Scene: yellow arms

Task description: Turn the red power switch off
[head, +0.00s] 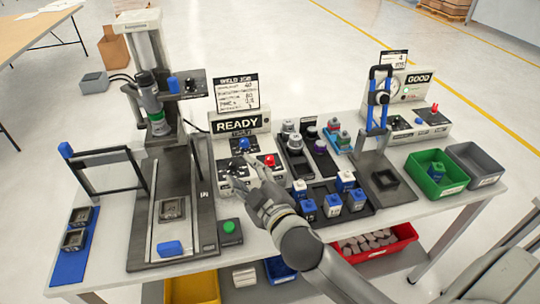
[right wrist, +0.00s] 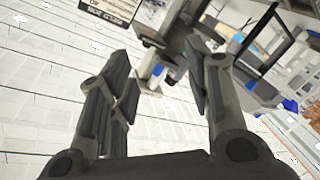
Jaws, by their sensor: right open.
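A grey control box with a READY display (head: 237,125) stands mid-table. Its sloped panel carries a red switch (head: 269,160) on the right and a blue knob (head: 243,144) to its left. Another small red lever (head: 434,108) stands on the box with the GOOD display at the right; I cannot tell from the pictures which red control is the power switch. My right gripper (head: 244,173) is open and empty, over the lower part of the READY panel, close below and left of its red switch. Its spread fingers also show in the right wrist view (right wrist: 165,85); no red switch shows there. My left gripper is not in view.
A press (head: 150,105) stands left of the READY box, with a green button (head: 230,226) in front. A black tray of blue-and-white parts (head: 365,212) lies right of my gripper. Green (head: 427,183) and grey (head: 480,165) bins stand at the right edge.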

